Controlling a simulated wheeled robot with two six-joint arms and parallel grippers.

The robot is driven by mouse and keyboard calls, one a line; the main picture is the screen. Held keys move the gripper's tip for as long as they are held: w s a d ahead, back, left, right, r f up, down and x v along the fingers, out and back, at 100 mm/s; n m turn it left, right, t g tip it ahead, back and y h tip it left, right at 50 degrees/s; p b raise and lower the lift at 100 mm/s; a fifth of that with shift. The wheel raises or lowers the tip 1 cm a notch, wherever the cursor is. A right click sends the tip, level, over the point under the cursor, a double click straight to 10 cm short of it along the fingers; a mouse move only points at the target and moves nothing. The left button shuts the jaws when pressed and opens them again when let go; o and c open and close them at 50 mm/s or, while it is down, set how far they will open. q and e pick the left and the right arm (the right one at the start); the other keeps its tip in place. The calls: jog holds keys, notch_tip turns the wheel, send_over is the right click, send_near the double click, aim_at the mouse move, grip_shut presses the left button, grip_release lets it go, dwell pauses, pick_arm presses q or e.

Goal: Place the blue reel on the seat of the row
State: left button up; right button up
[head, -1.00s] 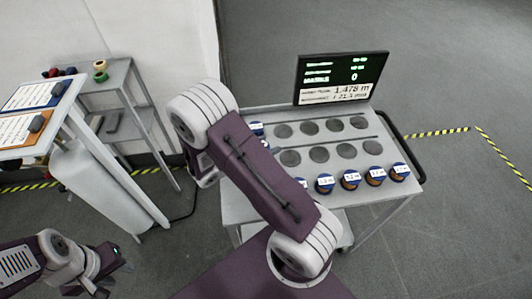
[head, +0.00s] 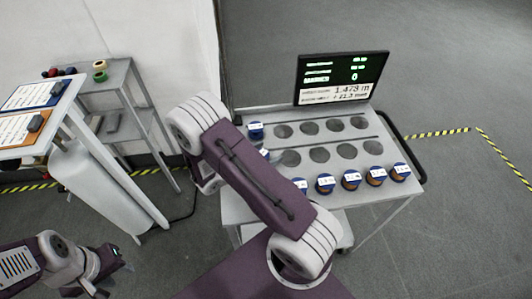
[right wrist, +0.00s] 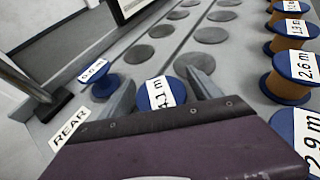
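A blue reel (right wrist: 160,94) with a white label, seemingly "4.1 m", stands at the near end of the front row of dark round seats. It also shows beside my right arm in the head view (head: 265,154). My right gripper (right wrist: 161,75) is open, with one finger on each side of this reel. Whether they touch it is unclear. Another blue reel (right wrist: 100,82) stands at the near end of the rear row, and shows in the head view (head: 255,130). My left gripper (head: 112,262) is low at the left, away from the cart; its fingers are unclear.
Several labelled blue-flanged reels (head: 350,180) line the front edge of the grey cart (head: 235,208). Other seats (head: 319,154) are empty. A monitor (head: 341,78) stands at the cart's back. A shelf (head: 120,75) with small spools stands at the left.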

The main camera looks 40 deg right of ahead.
jog(key=shift+r, duration=0.25)
jog(key=v, duration=1.2)
jog(key=shift+f, duration=0.1)
